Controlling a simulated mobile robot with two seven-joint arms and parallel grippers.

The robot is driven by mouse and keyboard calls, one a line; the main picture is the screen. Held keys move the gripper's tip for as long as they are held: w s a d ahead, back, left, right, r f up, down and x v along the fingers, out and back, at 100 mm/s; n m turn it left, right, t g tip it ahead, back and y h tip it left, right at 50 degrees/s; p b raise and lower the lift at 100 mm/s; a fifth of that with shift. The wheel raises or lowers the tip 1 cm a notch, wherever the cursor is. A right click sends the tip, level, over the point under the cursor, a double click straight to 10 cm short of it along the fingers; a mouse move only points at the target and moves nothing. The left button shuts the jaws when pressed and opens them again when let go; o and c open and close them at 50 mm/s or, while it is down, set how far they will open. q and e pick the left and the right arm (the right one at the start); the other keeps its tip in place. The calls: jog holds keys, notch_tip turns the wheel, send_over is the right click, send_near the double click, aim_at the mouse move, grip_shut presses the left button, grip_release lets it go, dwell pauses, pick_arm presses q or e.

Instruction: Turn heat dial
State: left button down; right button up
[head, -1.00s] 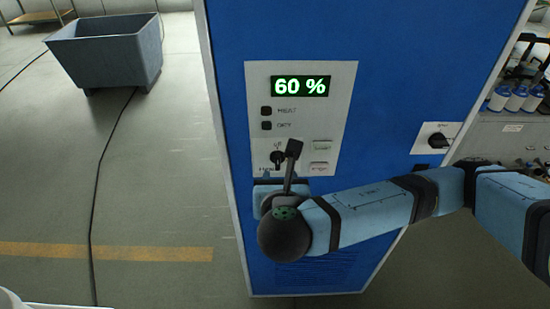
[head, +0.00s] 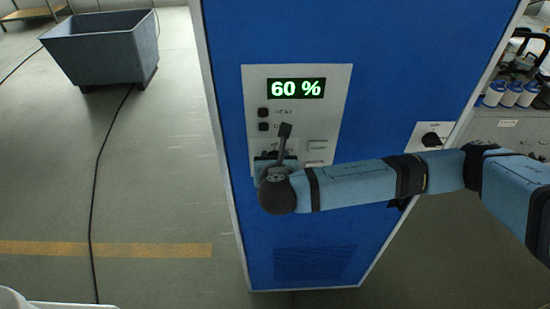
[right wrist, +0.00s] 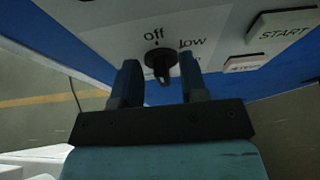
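The heat dial (right wrist: 158,62) is a small black knob on a pale panel, marked "off" above and "low" to its upper right; another label is partly hidden. In the right wrist view my right gripper (right wrist: 159,68) is open, with one dark finger on each side of the dial and gaps showing. In the head view my right gripper (head: 272,163) is in front of the lower panel (head: 335,105) and hides the dial. The green display (head: 296,88) reads "60 %". The left gripper is not in view.
Another black knob (head: 431,139) is on the blue cabinet (head: 370,50) at right. A grey bin (head: 105,50) stands on the floor at left, with a cable (head: 97,190) nearby.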

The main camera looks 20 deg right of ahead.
grip_shut()
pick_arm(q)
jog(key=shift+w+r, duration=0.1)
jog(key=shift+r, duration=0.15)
